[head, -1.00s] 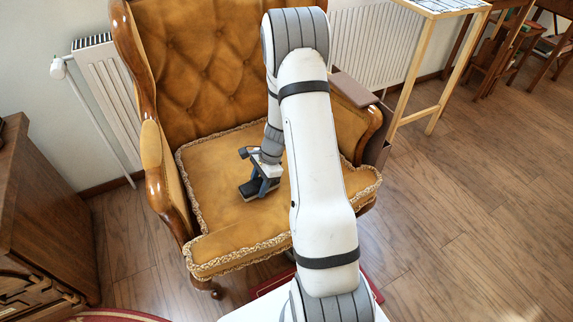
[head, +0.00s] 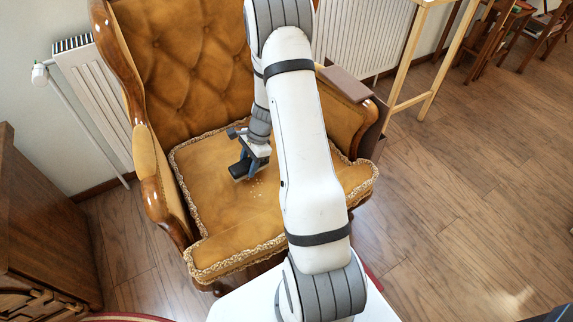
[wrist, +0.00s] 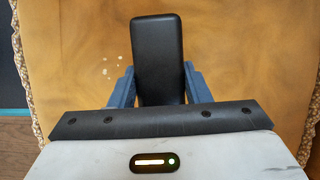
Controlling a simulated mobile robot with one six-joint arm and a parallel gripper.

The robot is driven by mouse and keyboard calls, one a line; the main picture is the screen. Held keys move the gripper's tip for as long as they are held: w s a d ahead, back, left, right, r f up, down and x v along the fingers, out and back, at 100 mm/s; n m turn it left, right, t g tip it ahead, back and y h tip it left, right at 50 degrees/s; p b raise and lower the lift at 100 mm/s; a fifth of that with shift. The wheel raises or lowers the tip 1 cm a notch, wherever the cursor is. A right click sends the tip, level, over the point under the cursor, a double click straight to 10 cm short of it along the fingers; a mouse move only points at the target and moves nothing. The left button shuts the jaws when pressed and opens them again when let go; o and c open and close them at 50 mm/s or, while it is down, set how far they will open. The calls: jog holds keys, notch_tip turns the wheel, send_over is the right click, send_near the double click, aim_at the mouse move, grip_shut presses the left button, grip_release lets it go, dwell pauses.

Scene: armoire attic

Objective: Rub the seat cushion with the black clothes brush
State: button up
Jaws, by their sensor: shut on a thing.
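The seat cushion (head: 222,212) of the mustard armchair is edged with braided trim. The wrist view shows its cloth (wrist: 235,45) filling most of the picture. My gripper (head: 249,160) is over the middle of the seat, shut on the black clothes brush (head: 240,171). In the wrist view the brush (wrist: 158,50) stands out between the two blue fingers of my gripper (wrist: 158,85). The brush is at or just above the cloth; contact cannot be told. Small pale specks (head: 257,184) lie on the cushion, right of the brush; they also show in the wrist view (wrist: 113,65).
The armchair's tufted back (head: 195,60) and wooden-trimmed arms (head: 158,190) enclose the seat. A brown box-like holder (head: 348,84) hangs over the right arm. A dark wooden cabinet (head: 40,230) stands at the left. The front part of the seat is clear.

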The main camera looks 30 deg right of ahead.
jog(key=shift+a+r+p, duration=0.1)
jog(key=shift+r+p, duration=1.75)
jog(key=shift+r, duration=0.65)
